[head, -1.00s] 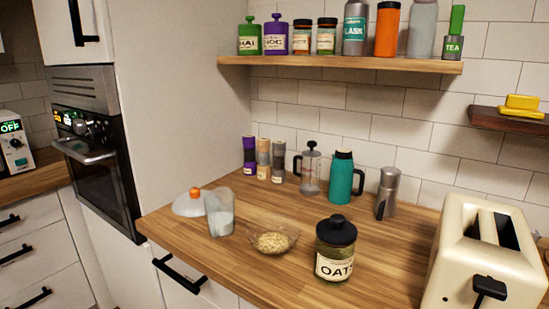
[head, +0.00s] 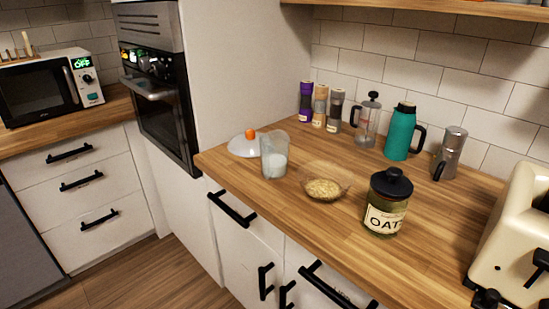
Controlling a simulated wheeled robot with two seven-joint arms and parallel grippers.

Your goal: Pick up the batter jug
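A clear jug (head: 274,158) with pale, whitish contents stands upright on the wooden counter in the head view, near the counter's left end; I take it as the batter jug. A white lid-like dome with an orange knob (head: 245,144) is just behind and left of it. A glass bowl of oats (head: 325,185) stands to its right, a little nearer the front edge. Neither of my grippers can be made out in the view, and nothing holds the jug.
An oat jar (head: 385,205), French press (head: 367,120), teal flask (head: 402,135), moka pot (head: 449,155) and cream toaster (head: 515,240) share the counter (head: 300,235). A tall oven cabinet (head: 235,70) rises left of the jug. A dark shape at the bottom right edge is unclear.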

